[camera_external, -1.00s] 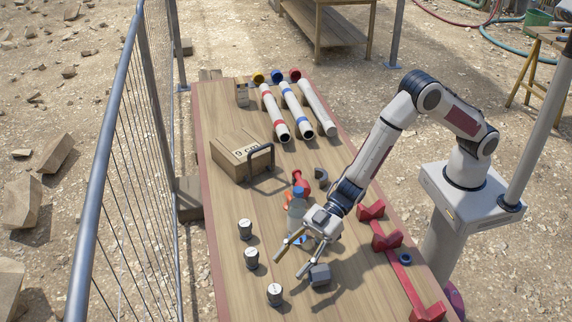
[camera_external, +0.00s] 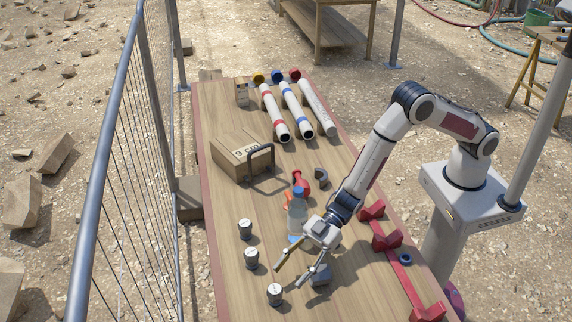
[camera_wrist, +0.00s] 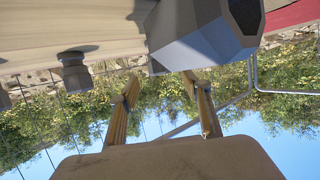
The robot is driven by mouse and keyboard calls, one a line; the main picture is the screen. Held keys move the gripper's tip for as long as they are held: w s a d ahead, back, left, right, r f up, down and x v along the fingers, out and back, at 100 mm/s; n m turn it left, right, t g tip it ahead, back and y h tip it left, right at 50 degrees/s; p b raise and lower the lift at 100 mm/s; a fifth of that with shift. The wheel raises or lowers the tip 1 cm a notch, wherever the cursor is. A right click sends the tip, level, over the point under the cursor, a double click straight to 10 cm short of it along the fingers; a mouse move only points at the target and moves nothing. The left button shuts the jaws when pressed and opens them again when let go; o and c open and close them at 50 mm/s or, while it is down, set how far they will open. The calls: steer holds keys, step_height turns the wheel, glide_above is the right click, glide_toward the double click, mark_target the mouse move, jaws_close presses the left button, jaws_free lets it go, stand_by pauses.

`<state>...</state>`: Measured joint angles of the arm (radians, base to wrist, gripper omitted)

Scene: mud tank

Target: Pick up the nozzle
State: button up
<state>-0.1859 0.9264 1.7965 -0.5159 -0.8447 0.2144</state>
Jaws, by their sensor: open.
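A red piece (camera_external: 305,187) that may be the nozzle lies mid-table, partly behind a clear bottle with a blue cap (camera_external: 297,218); I cannot be sure which piece is the nozzle. A grey faceted block (camera_external: 321,280) stands beside my gripper (camera_external: 288,277), partly covered by it. My gripper is open and empty, low over the near part of the table, with its fingers pointing down and left. In the wrist view a large grey faceted body (camera_wrist: 190,50) fills the top centre, close beyond the open fingers (camera_wrist: 160,84). Whether they touch is unclear.
Several small grey-and-white cans (camera_external: 251,259) stand left of my gripper. A red rack (camera_external: 387,241) runs along the right edge. A box marked 9 cm (camera_external: 232,160), a grey elbow (camera_external: 321,175) and pipes (camera_external: 292,110) lie farther back. A metal fence (camera_external: 110,150) stands left.

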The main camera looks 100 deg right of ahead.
mark_target(275, 295)
steer(key=shift+x, duration=2.55)
steer(key=shift+f, duration=0.15)
steer(key=c, duration=1.2)
